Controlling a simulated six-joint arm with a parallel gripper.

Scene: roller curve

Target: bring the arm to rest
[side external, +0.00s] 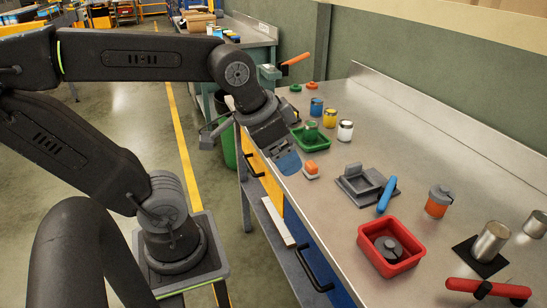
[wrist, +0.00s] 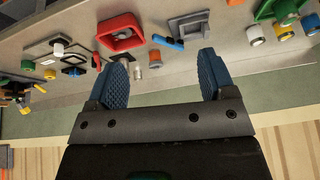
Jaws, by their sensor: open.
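My gripper (side external: 288,163) is at the near edge of the metal workbench in the side view, with its blue finger pads angled down. In the wrist view the two blue fingers of my gripper (wrist: 163,58) stand wide apart, with nothing held between them. I cannot tell how high the fingertips are above the bench.
On the workbench (side external: 430,150) stand a green tray (side external: 316,143), a grey fixture (side external: 358,184) beside a blue handle (side external: 386,195), a red tray (side external: 372,234) holding a grey part, an orange jar (side external: 438,203) and several paint cans. Open floor (side external: 130,170) lies left of the bench.

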